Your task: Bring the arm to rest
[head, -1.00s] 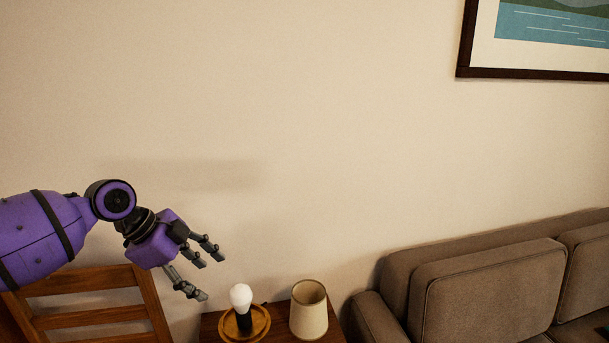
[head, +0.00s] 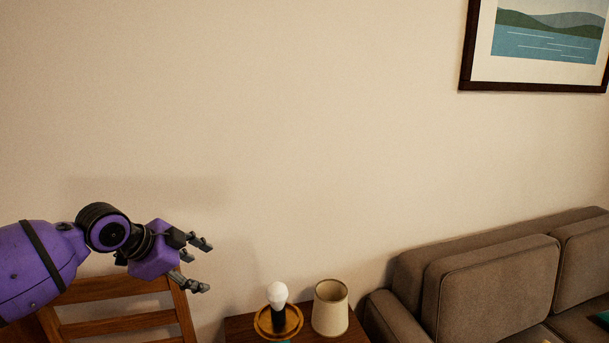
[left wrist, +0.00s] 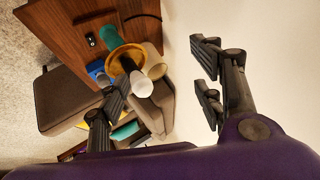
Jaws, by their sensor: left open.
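My left arm comes in from the left in the head view, purple with black joints. My left gripper (head: 203,266) is open and empty, its fingers pointing right, above and to the left of a small wooden table. The left wrist view shows its spread fingers (left wrist: 160,95) with nothing gripped between them. Beyond them stands a lamp base with a white bulb (left wrist: 141,87). My right gripper is in neither view.
On the table (head: 240,328) stand the lamp base with its white bulb (head: 277,294) on a round yellow-brown plate (head: 262,322) and a cream lampshade (head: 330,308). A wooden chair (head: 120,328) is behind my arm. A brown sofa (head: 490,285) stands right. The wall above is clear except a framed picture (head: 550,40).

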